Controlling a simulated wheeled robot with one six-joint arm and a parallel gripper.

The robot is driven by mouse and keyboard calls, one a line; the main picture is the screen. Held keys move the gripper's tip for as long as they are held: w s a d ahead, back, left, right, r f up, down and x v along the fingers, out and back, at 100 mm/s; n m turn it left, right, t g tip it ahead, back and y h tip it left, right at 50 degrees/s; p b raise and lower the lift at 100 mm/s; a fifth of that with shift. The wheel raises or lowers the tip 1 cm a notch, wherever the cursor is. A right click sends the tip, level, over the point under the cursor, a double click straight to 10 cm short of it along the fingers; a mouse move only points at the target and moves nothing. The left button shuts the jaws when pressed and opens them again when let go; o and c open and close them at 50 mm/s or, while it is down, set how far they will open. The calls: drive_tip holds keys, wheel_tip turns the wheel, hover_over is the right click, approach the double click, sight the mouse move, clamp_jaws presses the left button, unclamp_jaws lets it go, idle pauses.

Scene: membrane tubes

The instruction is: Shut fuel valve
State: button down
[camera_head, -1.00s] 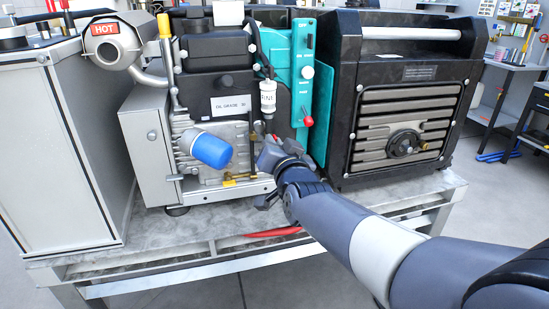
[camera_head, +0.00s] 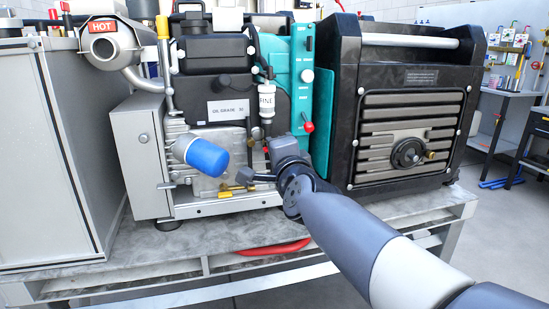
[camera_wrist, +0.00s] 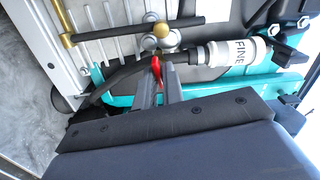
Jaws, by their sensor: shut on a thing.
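A small red lever (camera_wrist: 156,68), seemingly the fuel valve's handle, sits between my gripper's two grey fingertips in the wrist view. My gripper (camera_wrist: 160,74) is shut on it, and the fingers hide much of the lever. The valve body is mostly hidden; a black hose runs beside it toward the white filter marked FINE (camera_wrist: 240,52). In the head view my gripper (camera_head: 258,174) is at the lower front of the engine, below the filter (camera_head: 266,100).
A blue cylinder (camera_head: 206,157) sticks out left of my gripper. A red-knobbed lever (camera_head: 309,127) is on the teal panel above right. The black grilled housing (camera_head: 410,100) stands right of my arm.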

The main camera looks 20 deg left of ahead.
drive_tip(key=shift+f+m+b, duration=0.1)
drive_tip(key=shift+m+b, duration=0.2)
drive_tip(key=shift+m, duration=0.6)
drive_tip(key=c, duration=1.6)
unclamp_jaws()
drive_tip(key=shift+p+v, duration=0.7)
drive_tip(key=shift+v, duration=4.7)
drive_tip(key=shift+a, duration=0.15)
